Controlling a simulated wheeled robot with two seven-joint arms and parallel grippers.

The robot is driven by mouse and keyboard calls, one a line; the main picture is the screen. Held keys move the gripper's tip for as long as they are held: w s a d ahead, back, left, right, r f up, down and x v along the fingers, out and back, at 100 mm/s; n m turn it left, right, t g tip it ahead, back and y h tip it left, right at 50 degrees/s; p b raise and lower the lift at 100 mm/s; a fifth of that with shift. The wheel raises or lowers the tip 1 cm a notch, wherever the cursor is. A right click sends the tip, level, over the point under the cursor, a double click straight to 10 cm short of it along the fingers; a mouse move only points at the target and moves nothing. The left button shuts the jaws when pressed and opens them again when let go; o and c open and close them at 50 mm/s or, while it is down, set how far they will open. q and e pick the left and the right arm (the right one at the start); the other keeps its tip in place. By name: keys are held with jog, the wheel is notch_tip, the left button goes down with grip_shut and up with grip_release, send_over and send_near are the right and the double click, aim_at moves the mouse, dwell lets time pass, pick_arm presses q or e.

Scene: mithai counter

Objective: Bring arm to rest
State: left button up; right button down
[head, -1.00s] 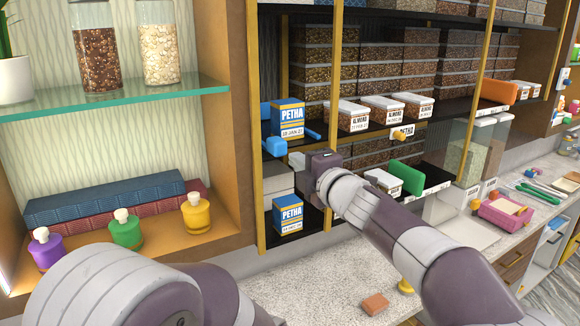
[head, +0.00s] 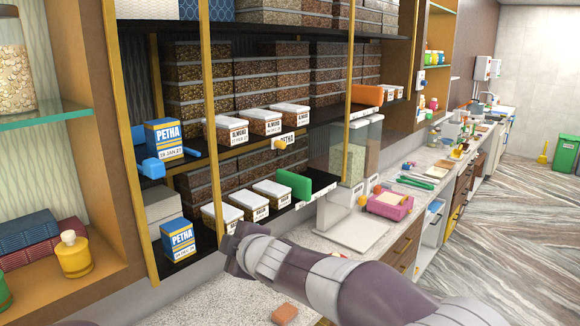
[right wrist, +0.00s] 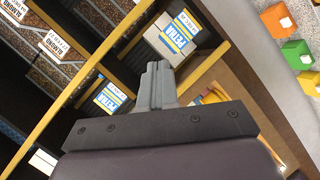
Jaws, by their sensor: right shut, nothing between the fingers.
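My right arm comes in from the lower right in the head view, and its gripper (head: 229,252) is in front of the lower shelf, just right of the lower blue PETHA box (head: 180,239). In the right wrist view the two grey fingers (right wrist: 157,75) are closed together with nothing between them. A PETHA box (right wrist: 172,38) shows beyond the fingertips, and another PETHA box (right wrist: 112,98) is to the left. In the head view, the upper PETHA box (head: 163,138) stands on the shelf above. My left gripper is not in view.
A green block (head: 293,184) and an orange block (head: 367,95) stand at shelf edges. The counter holds a pink tray (head: 388,207) and a brown block (head: 284,313). A yellow bottle (head: 75,255) stands at left. Open floor (head: 530,215) lies right.

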jog(key=s+d+f+m+g+h+b, duration=0.1)
jog(key=s+d+f+m+h, duration=0.2)
jog(key=d+f, duration=0.35)
jog(key=s+d+f+m+g+h+b, duration=0.1)
jog(key=d+f+m+g+h, duration=0.1)
jog(key=d+f+m, duration=0.35)
jog(key=s+d+f+m+g+h+b, duration=0.3)
jog(key=s+d+f+m+g+b, duration=0.3)
jog(key=s+d+f, duration=1.3)
jog(key=s+d+m+g, duration=0.1)
jog(key=s+d+m, duration=0.1)
jog(key=s+m, duration=0.1)
jog(key=shift+s+f+m, duration=0.3)
jog(key=shift+m, duration=0.35)
